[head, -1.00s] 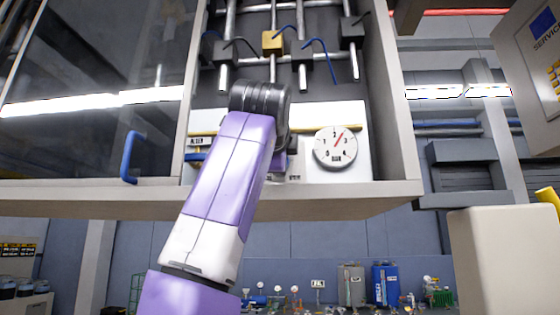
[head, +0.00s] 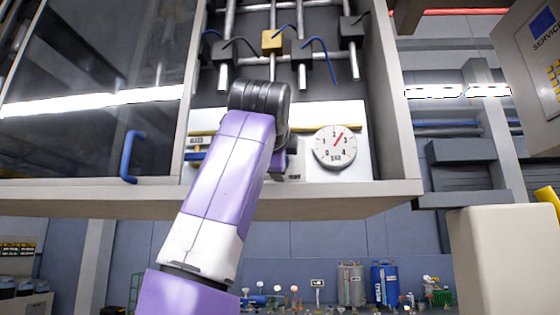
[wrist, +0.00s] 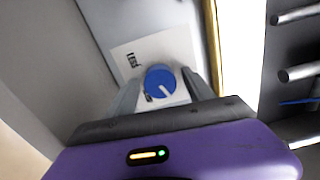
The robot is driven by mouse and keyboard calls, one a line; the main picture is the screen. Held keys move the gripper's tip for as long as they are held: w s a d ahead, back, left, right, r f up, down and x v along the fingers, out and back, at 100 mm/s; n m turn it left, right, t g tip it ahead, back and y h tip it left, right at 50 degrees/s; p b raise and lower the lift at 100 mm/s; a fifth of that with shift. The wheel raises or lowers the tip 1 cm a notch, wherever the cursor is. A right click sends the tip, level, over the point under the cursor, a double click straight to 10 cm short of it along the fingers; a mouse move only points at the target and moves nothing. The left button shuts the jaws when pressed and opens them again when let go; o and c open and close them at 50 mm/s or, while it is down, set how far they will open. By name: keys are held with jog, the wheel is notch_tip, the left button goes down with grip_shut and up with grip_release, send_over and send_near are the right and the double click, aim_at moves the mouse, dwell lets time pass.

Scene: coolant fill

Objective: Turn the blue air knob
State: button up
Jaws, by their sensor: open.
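The blue air knob (wrist: 160,80) shows in the wrist view as a round blue dial with a white pointer line, on a white plate with a small printed label. My gripper (wrist: 166,92) is open, with one grey finger to the left of the knob and one to the right. I cannot tell whether either finger touches it. In the head view my purple arm reaches up into the cabinet and hides the gripper and most of the knob's surroundings.
A round pressure gauge (head: 335,147) is on the white panel right of my arm. Pipes with valves, one with a yellow body (head: 272,42), run above. The cabinet's bottom ledge (head: 330,198) lies below. A glass door with a blue handle (head: 130,157) is at left.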

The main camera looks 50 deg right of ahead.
jog(key=b+v, duration=0.2)
jog(key=v, duration=0.5)
jog(key=shift+s+a+b, duration=0.25)
jog(key=shift+b, duration=0.1)
